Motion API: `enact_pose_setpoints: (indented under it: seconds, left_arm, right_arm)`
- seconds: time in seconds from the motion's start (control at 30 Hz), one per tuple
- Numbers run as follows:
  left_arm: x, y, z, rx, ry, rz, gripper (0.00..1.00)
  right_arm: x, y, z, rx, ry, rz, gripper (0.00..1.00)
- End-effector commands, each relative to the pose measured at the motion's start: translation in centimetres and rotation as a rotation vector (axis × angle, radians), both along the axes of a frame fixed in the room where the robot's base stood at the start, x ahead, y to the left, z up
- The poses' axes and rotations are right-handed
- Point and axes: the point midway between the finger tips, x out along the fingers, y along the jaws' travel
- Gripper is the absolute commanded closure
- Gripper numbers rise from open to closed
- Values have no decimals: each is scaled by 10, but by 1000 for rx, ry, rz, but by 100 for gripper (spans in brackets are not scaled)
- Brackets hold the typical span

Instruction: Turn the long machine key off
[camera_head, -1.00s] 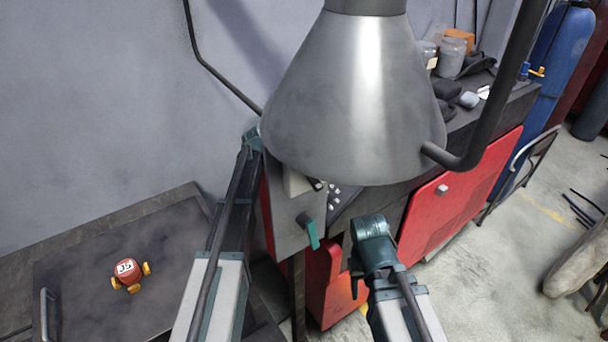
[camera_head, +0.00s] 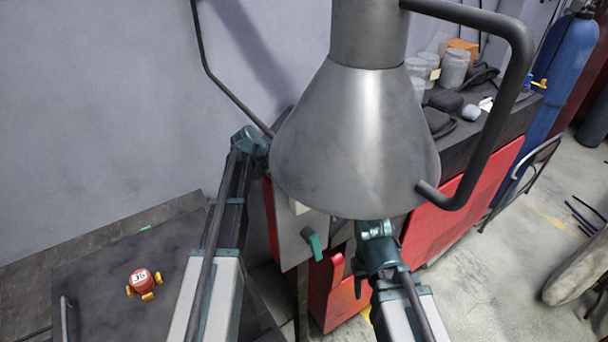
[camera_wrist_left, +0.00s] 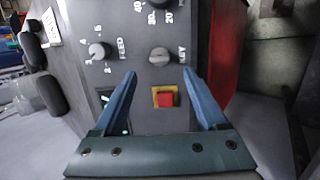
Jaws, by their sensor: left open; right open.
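In the left wrist view a grey control panel (camera_wrist_left: 132,25) faces me. It carries a round FEED knob (camera_wrist_left: 97,50), a second knob (camera_wrist_left: 158,56) with a raised grip and a red button (camera_wrist_left: 165,99) on a yellow square. My left gripper (camera_wrist_left: 159,74) is open and empty, its blue fingers apart in front of the panel.
A large metal hood (camera_head: 355,140) with a bent dark pipe (camera_head: 519,80) hides the machine's top. A dark bench (camera_head: 90,285) at left holds a small red toy (camera_head: 142,281). Jars (camera_head: 455,66) stand behind at right, near a blue gas cylinder (camera_head: 567,65). The floor at right is partly clear.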

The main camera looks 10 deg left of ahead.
Motion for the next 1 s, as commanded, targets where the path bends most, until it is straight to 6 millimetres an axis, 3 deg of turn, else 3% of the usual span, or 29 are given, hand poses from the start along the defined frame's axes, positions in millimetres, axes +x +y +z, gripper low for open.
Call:
enact_pose_setpoints:
  seconds: [0.03, 0.33, 1.0]
  left_arm:
    - [-4, 6, 16, -1, -1, 2, 25]
    - [-17, 29, 45, -1, -1, 0, 25]
    - [-21, 36, 50, 0, -1, -1, 25]
  right_arm:
    - [0, 0, 16, 0, 0, 0, 50]
    - [0, 0, 45, 1, 0, -7, 50]
    - [0, 0, 50, 2, 0, -9, 50]
